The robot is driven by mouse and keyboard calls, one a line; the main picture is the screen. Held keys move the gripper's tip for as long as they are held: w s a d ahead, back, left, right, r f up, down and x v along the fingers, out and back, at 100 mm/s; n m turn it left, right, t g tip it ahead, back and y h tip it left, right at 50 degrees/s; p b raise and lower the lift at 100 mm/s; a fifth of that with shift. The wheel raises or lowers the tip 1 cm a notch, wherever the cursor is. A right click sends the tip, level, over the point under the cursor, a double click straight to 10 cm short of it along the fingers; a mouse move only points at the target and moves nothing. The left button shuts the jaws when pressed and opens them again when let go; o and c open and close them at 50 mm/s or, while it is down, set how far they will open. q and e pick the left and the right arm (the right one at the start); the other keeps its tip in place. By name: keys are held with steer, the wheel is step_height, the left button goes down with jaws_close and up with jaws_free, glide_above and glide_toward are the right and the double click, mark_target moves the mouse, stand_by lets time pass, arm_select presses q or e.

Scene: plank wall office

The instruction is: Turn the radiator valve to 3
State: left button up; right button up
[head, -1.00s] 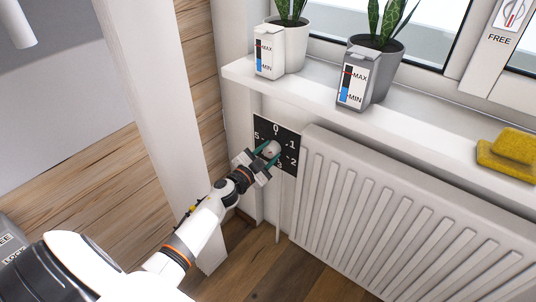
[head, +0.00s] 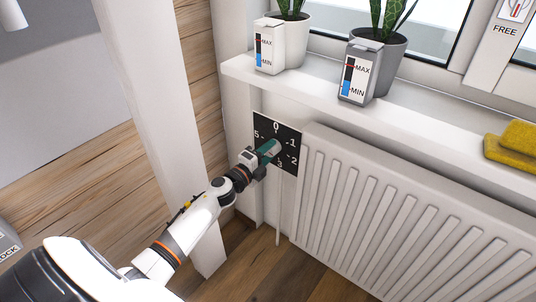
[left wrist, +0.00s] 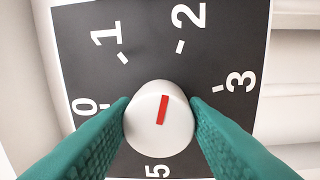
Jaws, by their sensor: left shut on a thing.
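The radiator valve is a round white knob (left wrist: 158,119) with a red mark. It stands in front of a black number plate (head: 288,139) at the left end of the radiator. In the left wrist view the plate (left wrist: 145,62) shows 0, 1, 2, 3 and 5; the place for 4 is hidden. The red mark points between 1 and 2, closer to 2. My left gripper (head: 271,148) is shut on the knob, its green fingers on two opposite sides. In the head view the gripper hides the knob. My right gripper is out of view.
The white ribbed radiator (head: 390,210) is right of the plate, with the window sill (head: 420,113) above. On the sill are two potted plants with level gauges (head: 355,80) and a yellow sponge-like thing (head: 512,150). A white post (head: 160,130) stands left, close to my arm.

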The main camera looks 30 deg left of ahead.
arm_select(q)
steer(key=m+b, duration=0.1)
steer(key=m, duration=0.3)
steer(key=shift+f+m, duration=0.15)
steer(key=shift+m, duration=0.25)
steer(key=m+b, duration=0.1)
steer(key=m, duration=0.2)
steer(key=shift+m+h, duration=0.3)
steer(key=shift+m, duration=1.9)
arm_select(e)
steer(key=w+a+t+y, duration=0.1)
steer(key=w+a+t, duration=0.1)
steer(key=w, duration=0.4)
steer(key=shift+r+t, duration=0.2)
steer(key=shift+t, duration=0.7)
arm_select(q)
steer(key=shift+g, duration=0.3)
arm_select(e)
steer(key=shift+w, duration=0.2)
arm_select(q)
steer(key=o, duration=1)
